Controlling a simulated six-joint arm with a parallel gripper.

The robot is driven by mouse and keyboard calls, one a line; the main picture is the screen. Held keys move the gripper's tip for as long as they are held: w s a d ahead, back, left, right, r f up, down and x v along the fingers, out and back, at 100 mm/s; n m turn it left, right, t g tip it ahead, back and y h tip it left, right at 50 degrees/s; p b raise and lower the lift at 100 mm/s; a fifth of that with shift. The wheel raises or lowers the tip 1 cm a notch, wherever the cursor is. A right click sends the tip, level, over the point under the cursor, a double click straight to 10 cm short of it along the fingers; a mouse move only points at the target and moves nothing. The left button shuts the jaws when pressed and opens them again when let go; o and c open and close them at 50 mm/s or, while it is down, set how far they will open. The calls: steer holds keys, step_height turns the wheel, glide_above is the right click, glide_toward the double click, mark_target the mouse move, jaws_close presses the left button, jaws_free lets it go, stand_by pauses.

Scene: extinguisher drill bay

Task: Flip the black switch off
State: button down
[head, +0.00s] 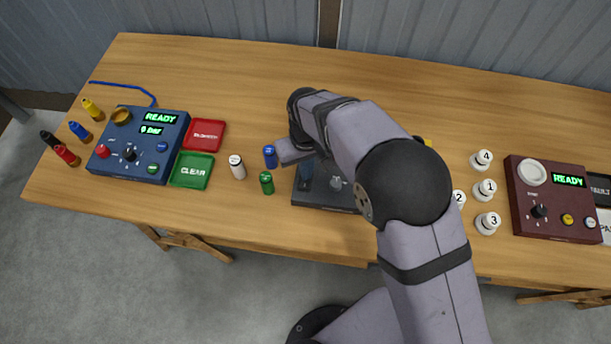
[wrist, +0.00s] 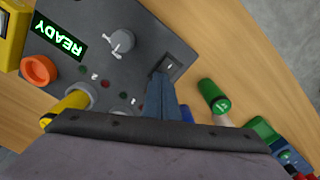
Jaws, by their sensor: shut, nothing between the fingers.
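The black switch (wrist: 171,66) is a small rocker with a white mark, set in a square frame at one corner of the dark grey panel (wrist: 85,20). My gripper (wrist: 160,78) is shut and empty, its blue-grey fingertips right beside the switch. I cannot tell whether they touch it, or which way the rocker is tipped. In the head view the panel (head: 325,197) is partly covered by my arm, and my gripper (head: 305,180) points down at its left end. The switch is hidden there.
A green cylinder (head: 266,182), a blue one (head: 270,157) and a white one (head: 237,167) stand left of the panel. The panel also carries a grey knob (wrist: 120,41) and a READY display (wrist: 59,34). A blue box (head: 140,145) and a maroon box (head: 550,200) stand farther out.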

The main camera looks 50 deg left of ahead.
steer(key=shift+f, duration=0.1)
step_height(320, 180, up, 7)
steer(key=p, duration=0.5)
stand_by(0.4)
stand_by(0.3)
steer(key=shift+f, duration=0.35)
steer(key=shift+h, duration=0.9)
steer(key=d+f, duration=0.1)
steer(key=d, duration=0.2)
steer(key=s+d+f, duration=0.1)
steer(key=d+f, duration=0.1)
steer(key=d, duration=0.1)
steer(key=s+d+f, duration=0.1)
steer(key=d, duration=0.1)
steer(key=shift+s+d+f, duration=0.15)
steer(key=shift+d+f, duration=0.15)
steer(key=shift+d, duration=0.1)
steer(key=w+d+r+m, duration=0.3)
steer(key=d+r+m, duration=0.1)
steer(key=d, duration=0.9)
steer(key=w+d+r+m+y, duration=0.1)
steer(key=w+d+r+m, duration=0.3)
steer(key=d, duration=0.9)
steer(key=w+d+r+m, duration=0.4)
steer(key=d+r+m, duration=0.2)
steer(key=d, duration=0.8)
steer(key=shift+w+m+y, duration=0.2)
steer(key=shift+m+y, duration=0.2)
steer(key=shift+m, duration=0.1)
